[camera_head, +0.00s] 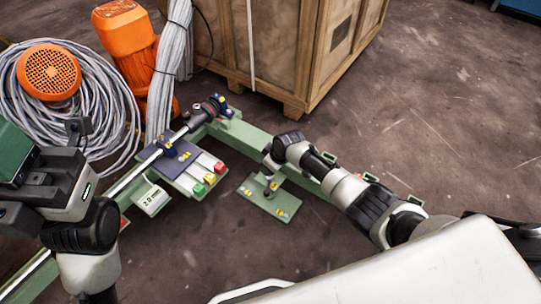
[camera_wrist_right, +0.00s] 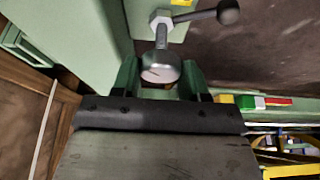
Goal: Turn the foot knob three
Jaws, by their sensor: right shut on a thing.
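A round grey metal knob (camera_wrist_right: 160,73) on a threaded stem with a nut shows in the right wrist view, between the green fingers of my right gripper (camera_wrist_right: 160,82). The gripper is shut on this foot knob. In the head view my right gripper (camera_head: 270,164) is above a small green foot plate (camera_head: 284,208) beside the green frame (camera_head: 251,137); its fingers mostly hide the knob there. No number on the knob can be read. My left gripper (camera_head: 77,128) is at the left edge, away from the foot plate; its jaws are unclear.
A lever with a dark ball (camera_wrist_right: 228,12) stands near the knob in the right wrist view. A wooden crate (camera_head: 285,50), orange motor (camera_head: 125,30) and coiled cable (camera_head: 110,95) stand behind. The floor at right is clear.

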